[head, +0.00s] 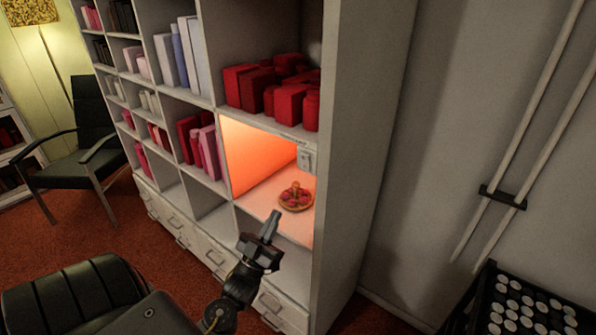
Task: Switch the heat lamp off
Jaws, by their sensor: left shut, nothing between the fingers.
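The heat lamp itself is not visible; its orange glow (250,150) fills one shelf compartment of the white bookcase. A small pale switch box (305,158) is on the right side wall of that compartment, near its top. A round plate with reddish food (296,198) sits on the compartment floor. My left gripper (272,222) is shut and empty, pointing up in front of the bookcase, below and to the left of the switch box in the picture. It looks apart from the shelf. My right gripper is not in view.
Red boxes (275,88) fill the compartment above the glowing one. White drawers (205,250) line the bookcase's base. A black chair (85,150) stands at left. A black crate of round-topped items (520,310) is at bottom right.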

